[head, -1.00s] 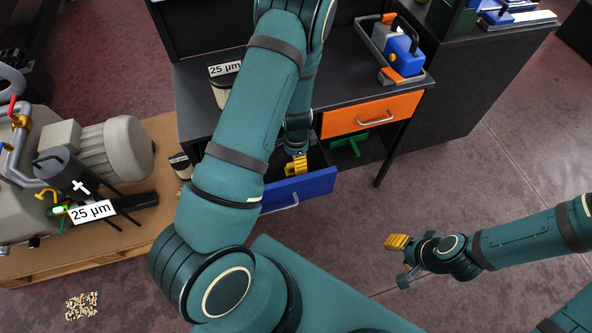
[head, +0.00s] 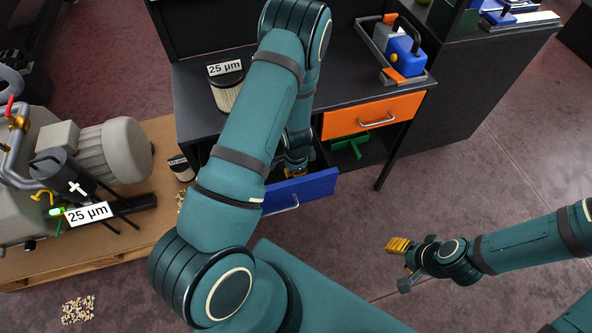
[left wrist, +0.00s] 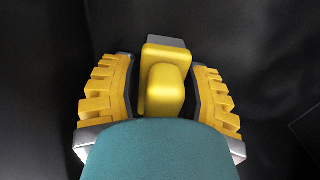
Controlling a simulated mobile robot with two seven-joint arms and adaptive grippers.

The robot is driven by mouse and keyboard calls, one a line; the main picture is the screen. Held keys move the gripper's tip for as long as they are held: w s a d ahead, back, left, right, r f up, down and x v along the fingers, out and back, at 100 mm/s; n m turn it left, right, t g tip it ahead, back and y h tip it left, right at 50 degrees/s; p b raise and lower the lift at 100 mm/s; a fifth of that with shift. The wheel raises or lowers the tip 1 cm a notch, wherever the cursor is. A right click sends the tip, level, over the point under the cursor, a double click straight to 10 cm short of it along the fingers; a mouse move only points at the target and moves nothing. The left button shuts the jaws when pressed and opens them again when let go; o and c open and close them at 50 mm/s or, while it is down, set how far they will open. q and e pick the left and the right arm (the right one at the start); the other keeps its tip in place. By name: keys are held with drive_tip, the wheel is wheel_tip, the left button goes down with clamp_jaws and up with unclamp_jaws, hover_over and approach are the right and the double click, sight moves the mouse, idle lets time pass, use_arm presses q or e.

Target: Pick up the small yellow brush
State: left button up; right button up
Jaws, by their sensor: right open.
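The small yellow brush (left wrist: 165,85) shows in the left wrist view, with a rounded yellow body and a grey part at its far end. My left gripper (left wrist: 161,97) has its two yellow ribbed fingers on either side of the brush, with narrow dark gaps between pads and brush. In the head view my left gripper (head: 295,171) is down inside the open blue drawer (head: 303,190), mostly hidden by its arm and the drawer front. I cannot pick out the brush there. My right gripper (head: 401,266) is open and empty above the floor at right.
The black workbench (head: 345,75) carries a paper filter (head: 227,95) and a blue device (head: 404,57) in a tray. A closed orange drawer (head: 372,117) is right of the blue one. A pump (head: 110,150) stands on a pallet at left. The floor at right is clear.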

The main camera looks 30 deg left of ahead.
use_arm(q)
clamp_jaws()
wheel_tip(320, 180, up, 9)
drive_tip(key=p, duration=0.2)
drive_tip(key=shift+p, duration=0.3)
drive_tip(key=shift+r, duration=0.55)
drive_tip(key=shift+c, duration=2)
unclamp_jaws()
clamp_jaws()
